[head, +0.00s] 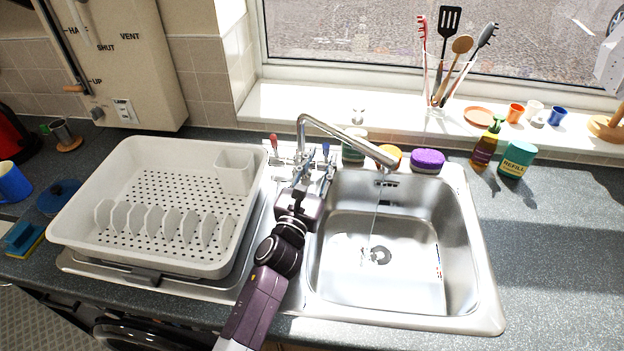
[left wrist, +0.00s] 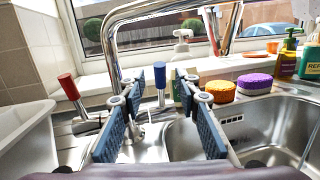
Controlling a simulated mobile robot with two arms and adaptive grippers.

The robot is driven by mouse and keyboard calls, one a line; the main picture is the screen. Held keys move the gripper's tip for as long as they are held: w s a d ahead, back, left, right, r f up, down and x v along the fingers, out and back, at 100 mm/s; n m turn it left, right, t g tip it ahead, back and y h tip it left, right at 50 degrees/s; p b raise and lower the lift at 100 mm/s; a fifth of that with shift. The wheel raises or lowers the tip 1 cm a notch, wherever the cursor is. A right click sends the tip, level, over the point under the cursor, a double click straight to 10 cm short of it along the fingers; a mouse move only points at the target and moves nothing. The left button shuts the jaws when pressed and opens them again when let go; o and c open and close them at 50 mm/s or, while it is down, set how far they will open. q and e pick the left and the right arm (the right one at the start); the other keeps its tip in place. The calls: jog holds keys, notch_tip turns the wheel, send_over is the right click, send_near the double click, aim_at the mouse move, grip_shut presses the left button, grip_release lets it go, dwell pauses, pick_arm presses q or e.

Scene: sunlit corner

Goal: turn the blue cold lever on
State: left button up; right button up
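The blue cold lever (head: 326,151) stands upright at the right of the tap base. In the left wrist view the blue lever (left wrist: 160,78) shows in the gap between the fingertips. My left gripper (head: 314,170) is open just in front of it, its two blue-padded fingers (left wrist: 158,95) apart on either side of the lever in the picture. I cannot tell whether they touch it. The red lever (head: 274,143) stands at the left of the tap base and tilts in the left wrist view (left wrist: 69,88). The chrome spout (head: 345,138) reaches over the basin, with a thin stream falling from it. My right gripper is not in view.
A white dish rack (head: 165,165) stands left of the sink basin (head: 400,285). An orange sponge (head: 390,156), a purple sponge (head: 428,160) and bottles stand behind the basin. A utensil jar (head: 437,95) stands on the windowsill.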

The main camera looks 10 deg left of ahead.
pick_arm(q)
jog(key=r+v, duration=0.1)
jog(key=v, duration=0.7)
jog(key=shift+f, duration=0.45)
